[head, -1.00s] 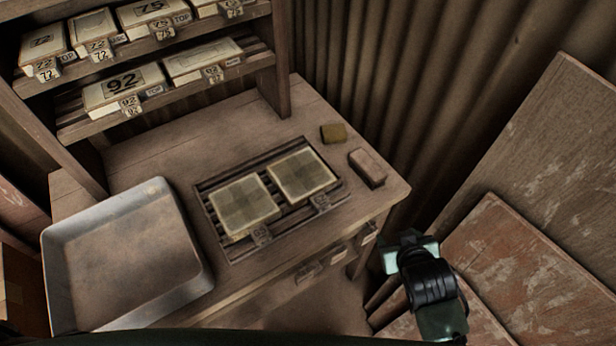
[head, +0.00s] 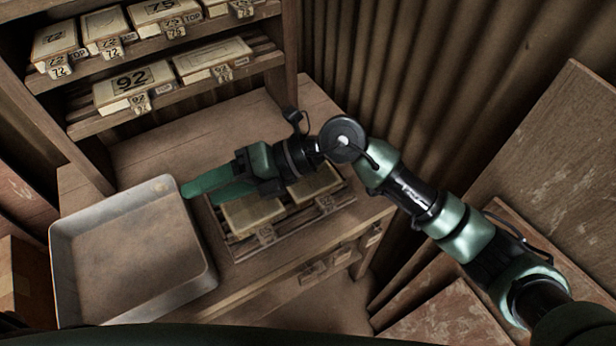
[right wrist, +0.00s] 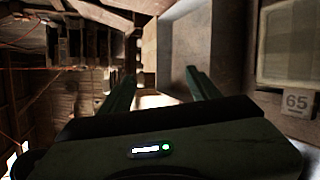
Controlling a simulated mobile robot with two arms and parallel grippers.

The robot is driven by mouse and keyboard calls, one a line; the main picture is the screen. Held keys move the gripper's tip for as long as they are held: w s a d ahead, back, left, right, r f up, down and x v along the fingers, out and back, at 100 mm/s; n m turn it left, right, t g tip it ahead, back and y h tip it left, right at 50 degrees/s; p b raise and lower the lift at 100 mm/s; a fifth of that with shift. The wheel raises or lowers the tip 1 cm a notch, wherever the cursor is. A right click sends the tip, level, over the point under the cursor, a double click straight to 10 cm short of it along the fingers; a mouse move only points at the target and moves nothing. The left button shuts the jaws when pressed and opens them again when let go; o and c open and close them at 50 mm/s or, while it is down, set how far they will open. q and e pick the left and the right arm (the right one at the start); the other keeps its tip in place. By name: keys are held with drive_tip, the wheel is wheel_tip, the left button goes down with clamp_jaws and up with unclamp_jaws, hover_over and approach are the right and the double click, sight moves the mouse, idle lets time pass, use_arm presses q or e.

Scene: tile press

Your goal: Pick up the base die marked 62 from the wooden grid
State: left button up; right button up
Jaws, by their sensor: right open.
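The wooden grid (head: 238,250) lies on the bench and holds two pale dies side by side. The left die (head: 250,214) and the right die (head: 320,182) are partly covered by my right arm, and their tags are too small to read in the head view. In the right wrist view, a die (right wrist: 288,45) at the right edge has a tag marked 65 (right wrist: 297,101). I cannot make out a 62. My right gripper (head: 197,194) is open and empty above the grid's far left side, pointing left toward the tray. My left gripper is out of view.
A metal tray (head: 62,262) stands left of the grid. Shelves (head: 185,92) behind the bench hold boxed dies, one marked 92 (head: 133,84). A corrugated wall rises behind, and boards (head: 530,170) lean at the right.

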drive_tip(key=w+d+f+n+h, duration=0.1)
drive_tip(key=w+d+f+h, duration=0.25)
drive_tip(key=f, duration=0.25)
drive_tip(key=t+h, duration=0.4)
drive_tip(key=h, duration=0.6)
hover_over(325, 199)
drive_tip(key=shift+m+y, duration=0.25)
drive_tip(key=shift+m, duration=0.05)
wheel_tip(325, 199, down, 4)
drive_tip(key=shift+d+f, duration=0.15)
drive_tip(key=shift+f, duration=0.05)
drive_tip(key=f+p, duration=0.2)
drive_tip(key=f, duration=0.4)
drive_tip(key=shift+a+f+p, duration=0.15)
drive_tip(key=shift+a+p, duration=0.05)
drive_tip(key=shift+p, duration=0.15)
drive_tip(key=shift+f, duration=0.5)
clamp_jaws()
drive_tip(key=shift+w+r, duration=0.1)
drive_tip(key=shift+r, duration=0.05)
